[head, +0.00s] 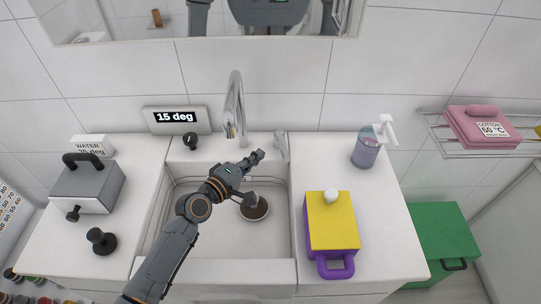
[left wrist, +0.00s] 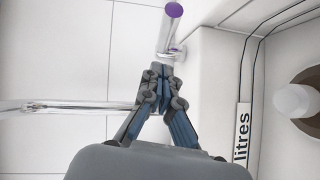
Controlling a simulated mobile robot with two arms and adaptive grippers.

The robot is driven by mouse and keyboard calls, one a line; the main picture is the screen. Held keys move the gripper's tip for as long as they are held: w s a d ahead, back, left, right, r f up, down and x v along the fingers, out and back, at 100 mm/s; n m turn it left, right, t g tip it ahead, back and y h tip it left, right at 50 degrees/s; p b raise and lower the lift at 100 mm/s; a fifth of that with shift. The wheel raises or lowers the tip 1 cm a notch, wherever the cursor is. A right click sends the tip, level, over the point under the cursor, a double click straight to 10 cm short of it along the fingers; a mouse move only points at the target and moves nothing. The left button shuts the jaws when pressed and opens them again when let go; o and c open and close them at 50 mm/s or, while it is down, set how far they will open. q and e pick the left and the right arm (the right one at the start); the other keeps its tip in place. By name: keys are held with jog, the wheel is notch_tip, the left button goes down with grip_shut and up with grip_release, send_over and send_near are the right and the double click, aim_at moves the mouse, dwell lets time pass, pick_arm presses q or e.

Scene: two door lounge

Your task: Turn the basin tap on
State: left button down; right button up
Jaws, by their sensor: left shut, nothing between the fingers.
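The basin tap has a tall chrome spout (head: 235,105) behind the white basin (head: 215,270). A pale upright lever (head: 281,147) stands at the basin's back right corner. In the left wrist view a lever post (left wrist: 168,40) with a purple end shows just beyond my fingertips. My left gripper (head: 257,157) is shut and empty over the back of the basin, just left of the lever. Its fingers also show closed in the left wrist view (left wrist: 160,72). I cannot tell whether they touch the lever. No water shows under the spout. My right gripper is not in view.
A black knob (head: 190,141) and a "15 deg" display (head: 176,117) are left of the spout. A round brown thing (head: 256,210) lies in the basin. A soap dispenser (head: 367,150) and a yellow-purple box (head: 331,222) stand right. A grey box (head: 88,188) stands left.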

aim_at(284, 160)
pick_arm(q)
jog(key=d, duration=0.2)
jog(key=d+p, duration=0.1)
jog(key=d, duration=0.5)
jog(key=shift+w+f+p, duration=0.25)
jog(key=shift+f+p, duration=0.05)
jog(key=shift+f, duration=0.1)
jog(key=shift+d, duration=0.4)
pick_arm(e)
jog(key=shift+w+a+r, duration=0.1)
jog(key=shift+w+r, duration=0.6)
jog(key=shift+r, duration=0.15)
pick_arm(q)
jog(key=shift+a, duration=0.15)
